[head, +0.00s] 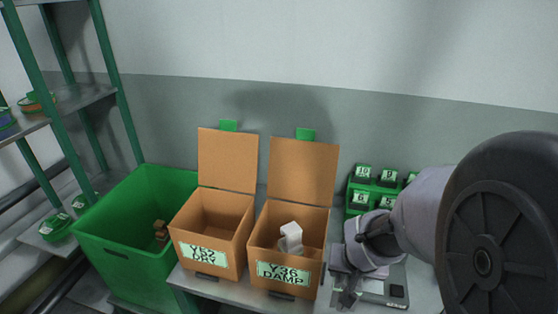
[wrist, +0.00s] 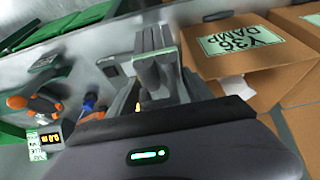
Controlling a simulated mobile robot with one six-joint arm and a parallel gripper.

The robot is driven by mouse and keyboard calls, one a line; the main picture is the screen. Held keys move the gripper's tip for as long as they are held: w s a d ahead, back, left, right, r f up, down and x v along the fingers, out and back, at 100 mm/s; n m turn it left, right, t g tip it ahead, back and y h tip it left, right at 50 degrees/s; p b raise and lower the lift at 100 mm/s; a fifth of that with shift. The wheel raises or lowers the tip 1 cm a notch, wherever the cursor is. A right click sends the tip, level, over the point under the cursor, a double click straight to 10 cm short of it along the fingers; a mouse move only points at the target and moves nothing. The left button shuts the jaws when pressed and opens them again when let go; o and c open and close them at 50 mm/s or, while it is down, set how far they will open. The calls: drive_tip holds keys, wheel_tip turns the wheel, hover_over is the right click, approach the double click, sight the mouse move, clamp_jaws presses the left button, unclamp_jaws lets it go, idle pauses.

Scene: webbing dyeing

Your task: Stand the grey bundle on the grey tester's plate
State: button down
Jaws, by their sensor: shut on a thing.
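My gripper (head: 346,288) is at the front of the bench, right of the box marked Y36 DAMP. In the wrist view my gripper (wrist: 158,88) is shut on a grey, block-like piece that I take for the grey bundle (wrist: 152,48); it stands out beyond the fingers. My arm and wrist hide most of it in the head view. A grey device with a small dark display, seemingly the tester (head: 374,290), lies just right of my gripper, partly hidden by my arm. I cannot tell whether the bundle touches its plate.
Open cardboard boxes marked Y52 DRY (head: 209,243) and Y36 DAMP (head: 283,272) stand left of my gripper; the latter holds a white piece (head: 291,237). A green bin (head: 125,262) and shelf rack (head: 118,85) are further left. Green numbered holders (head: 362,172) stand behind my arm.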

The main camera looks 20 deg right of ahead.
drive_tip(key=w+d+f+b, duration=0.1)
drive_tip(key=w+d+f, duration=0.1)
drive_tip(key=d, duration=0.3)
drive_tip(key=w+d+f+b, duration=0.2)
drive_tip(key=w+d, duration=0.1)
drive_tip(key=d, duration=0.2)
drive_tip(key=shift+d+f, duration=0.25)
drive_tip(key=shift+f, duration=0.05)
drive_tip(key=c, duration=0.9)
unclamp_jaws()
drive_tip(key=shift+w+f, duration=0.1)
drive_tip(key=shift+f, duration=0.15)
drive_tip(key=o, duration=0.5)
drive_tip(key=shift+r, duration=0.1)
drive_tip(key=shift+r, duration=0.1)
